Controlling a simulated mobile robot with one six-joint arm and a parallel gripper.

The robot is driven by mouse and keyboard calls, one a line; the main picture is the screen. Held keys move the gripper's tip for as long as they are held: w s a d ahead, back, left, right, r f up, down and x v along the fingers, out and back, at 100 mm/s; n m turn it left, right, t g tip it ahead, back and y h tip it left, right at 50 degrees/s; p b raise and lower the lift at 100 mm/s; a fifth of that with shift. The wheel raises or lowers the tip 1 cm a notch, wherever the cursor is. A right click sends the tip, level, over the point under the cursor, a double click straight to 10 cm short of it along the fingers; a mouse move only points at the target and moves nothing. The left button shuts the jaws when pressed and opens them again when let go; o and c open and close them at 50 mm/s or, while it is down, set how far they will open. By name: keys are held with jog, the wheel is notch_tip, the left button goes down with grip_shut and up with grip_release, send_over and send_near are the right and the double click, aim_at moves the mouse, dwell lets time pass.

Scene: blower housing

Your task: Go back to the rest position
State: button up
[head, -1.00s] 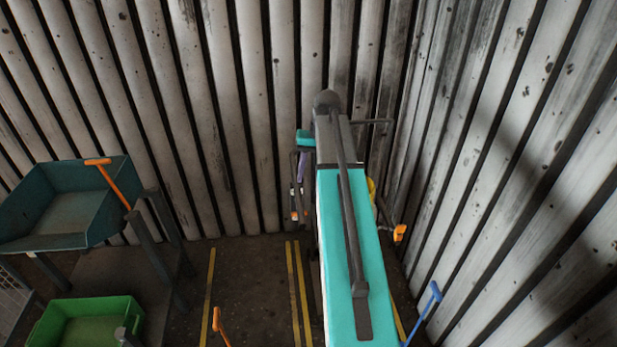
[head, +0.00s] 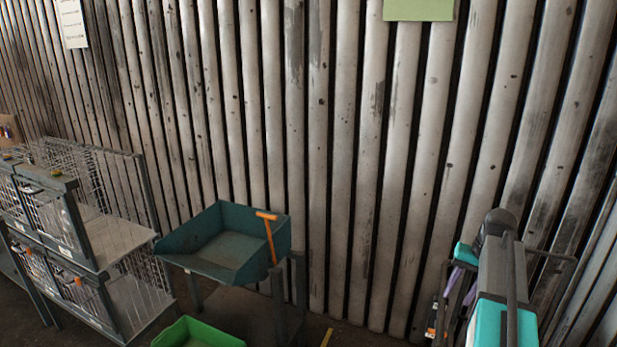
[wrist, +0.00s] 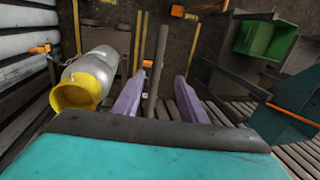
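My gripper (wrist: 157,92) shows in the wrist view as two purple fingers set well apart, with a gap between them. A grey bar runs behind the gap, and neither finger visibly touches it. Nothing is seen held. In the head view my gripper (head: 455,283) is at the lower right, partly hidden by my own arm, close to the ribbed wall. My arm's turquoise link reaches up from the bottom edge there.
A grey cylinder (wrist: 92,72) with a yellow end lies left of my fingers in the wrist view. A dark teal tray (head: 225,245) on a stand, a green bin (head: 195,335) and wire cages (head: 95,240) stand left in the head view. The ribbed wall (head: 320,150) closes the back.

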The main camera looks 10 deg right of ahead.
jog(key=s+a+f+n+g+b, duration=0.1)
jog(key=s+a+f+g+b, duration=0.1)
jog(key=a+f, duration=0.75)
jog(key=s+a+f+n+g+y+b, duration=0.1)
jog(key=s+a+f, duration=0.2)
jog(key=a+f, duration=0.65)
jog(key=s+a+f+n+g+b, duration=0.15)
jog(key=a+f, duration=0.35)
jog(key=f, duration=0.8)
jog(key=s+a+f+n+g+h+b, duration=0.1)
jog(key=s+a+f, duration=0.4)
jog(key=s+f, duration=0.6)
jog(key=s+a+f+n+g+h+b, duration=0.1)
jog(key=s+a+f+h+b, duration=0.1)
jog(key=s+f, duration=0.9)
jog(key=shift+s+a+f+b, duration=0.4)
jog(key=shift+s+a+b, duration=0.3)
jog(key=shift+s+a, duration=0.95)
